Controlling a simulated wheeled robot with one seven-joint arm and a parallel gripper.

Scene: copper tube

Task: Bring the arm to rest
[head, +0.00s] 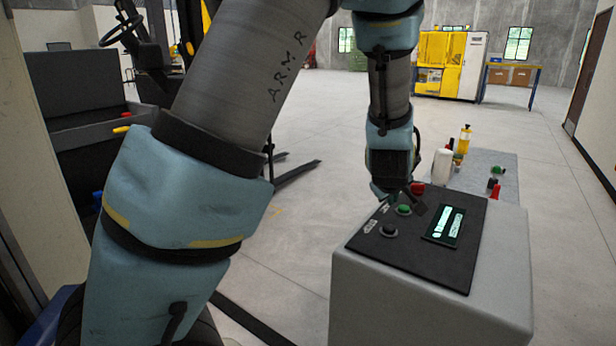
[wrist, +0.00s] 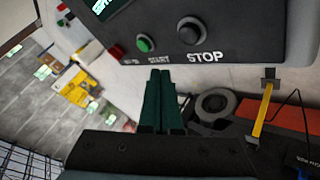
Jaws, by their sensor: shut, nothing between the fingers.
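My arm reaches across the head view, and my gripper (head: 392,196) hangs at the left edge of the control panel's top. In the wrist view my gripper (wrist: 161,72) shows two dark green fingers side by side, shut and empty. The tips point toward the panel face (wrist: 235,30), just short of its labelled edge. The panel has a green button (wrist: 145,43) and a black STOP button (wrist: 190,31). In the head view the green button (head: 403,210) and black button (head: 389,230) also show. Whether the fingers touch the panel cannot be told.
The grey control box (head: 430,300) stands close below my gripper. A grey table (head: 480,165) behind it carries bottles and small items. A forklift (head: 150,50) stands at the left. A yellow machine (head: 443,65) is far back. Open concrete floor (head: 300,205) lies between.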

